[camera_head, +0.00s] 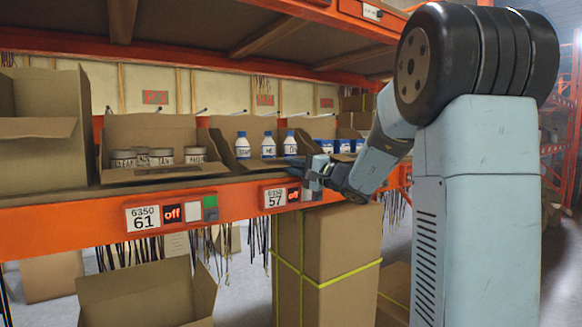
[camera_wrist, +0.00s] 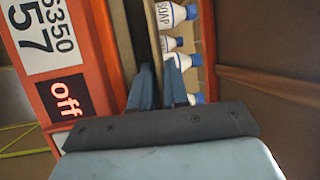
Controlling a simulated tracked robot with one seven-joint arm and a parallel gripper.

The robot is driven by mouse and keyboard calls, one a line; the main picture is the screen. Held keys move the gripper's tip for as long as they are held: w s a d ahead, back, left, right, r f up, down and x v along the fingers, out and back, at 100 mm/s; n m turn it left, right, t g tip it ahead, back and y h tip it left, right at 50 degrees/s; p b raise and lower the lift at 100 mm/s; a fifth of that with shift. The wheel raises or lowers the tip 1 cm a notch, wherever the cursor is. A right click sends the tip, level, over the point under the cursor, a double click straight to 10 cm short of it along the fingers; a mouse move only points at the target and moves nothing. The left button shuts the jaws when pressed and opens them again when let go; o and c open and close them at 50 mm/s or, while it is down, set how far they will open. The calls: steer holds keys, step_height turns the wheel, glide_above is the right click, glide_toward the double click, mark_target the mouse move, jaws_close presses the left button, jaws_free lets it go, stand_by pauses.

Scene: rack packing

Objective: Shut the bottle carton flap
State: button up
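The bottle carton (camera_head: 228,127) stands open on the shelf and holds white bottles (camera_head: 268,146) with blue caps. Its front flap (camera_head: 262,164) lies folded outward at the front, partly hidden by my gripper. My gripper (camera_head: 297,163) is at the right front of this carton, at flap height. In the wrist view, the two fingers (camera_wrist: 159,68) are apart with a gap between them. The carton's front edge (camera_wrist: 156,40) runs down to between the fingertips; I cannot tell whether they touch it. The bottles (camera_wrist: 180,28) show just right of the fingers.
A carton of jars (camera_head: 150,130) stands open to the left on the same shelf. Another carton with blue-labelled containers (camera_head: 343,146) stands to the right. The orange shelf beam (camera_head: 80,222) with label 57 (camera_head: 275,197) runs just below my gripper. The shelf board above limits height.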

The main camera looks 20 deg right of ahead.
steer(key=shift+c, duration=0.2)
jaws_close()
steer(key=shift+f, duration=0.1)
stand_by(1.0)
steer(key=shift+s+a, duration=0.15)
steer(key=shift+d, duration=0.3)
